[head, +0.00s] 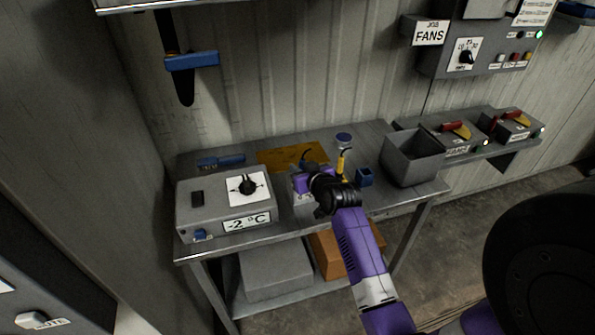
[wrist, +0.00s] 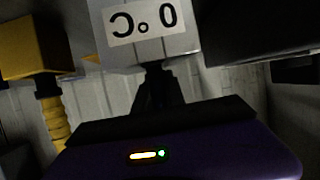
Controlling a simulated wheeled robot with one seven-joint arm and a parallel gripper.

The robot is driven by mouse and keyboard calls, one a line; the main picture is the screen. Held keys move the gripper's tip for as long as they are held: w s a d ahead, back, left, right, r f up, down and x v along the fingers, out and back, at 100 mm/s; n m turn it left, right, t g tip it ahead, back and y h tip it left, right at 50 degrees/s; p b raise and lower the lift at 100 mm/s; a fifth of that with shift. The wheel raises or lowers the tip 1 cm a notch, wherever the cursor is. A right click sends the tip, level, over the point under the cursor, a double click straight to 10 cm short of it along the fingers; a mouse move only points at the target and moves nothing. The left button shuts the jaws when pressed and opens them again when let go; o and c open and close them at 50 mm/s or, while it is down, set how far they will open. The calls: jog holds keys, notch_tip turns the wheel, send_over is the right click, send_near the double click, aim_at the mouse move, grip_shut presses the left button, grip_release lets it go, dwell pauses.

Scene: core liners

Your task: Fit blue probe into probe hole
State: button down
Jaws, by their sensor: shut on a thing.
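My gripper (head: 302,194) is a purple hand at the end of my arm, low over the middle of the bench. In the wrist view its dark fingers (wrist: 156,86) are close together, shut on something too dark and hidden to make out. Their tips meet the edge of a pale grey box (wrist: 147,55) with an upside-down "0 °C" label; I cannot tell whether they touch it. A grey control box (head: 224,206) with a dial and "-2 °C" label stands left of my gripper. A blue piece (head: 200,235) is low on its front. I cannot make out the probe hole.
A blue-handled tool (head: 222,161) and an orange-yellow plate (head: 290,157) lie at the back of the bench (head: 250,239). A yellow tool (head: 341,160), a small blue cup (head: 364,176) and a grey bin (head: 412,158) stand to the right.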

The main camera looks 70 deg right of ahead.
jog(key=shift+r, duration=0.1)
jog(key=shift+f, duration=0.2)
jog(key=c, duration=1.4)
grip_release()
jog(key=shift+r, duration=0.15)
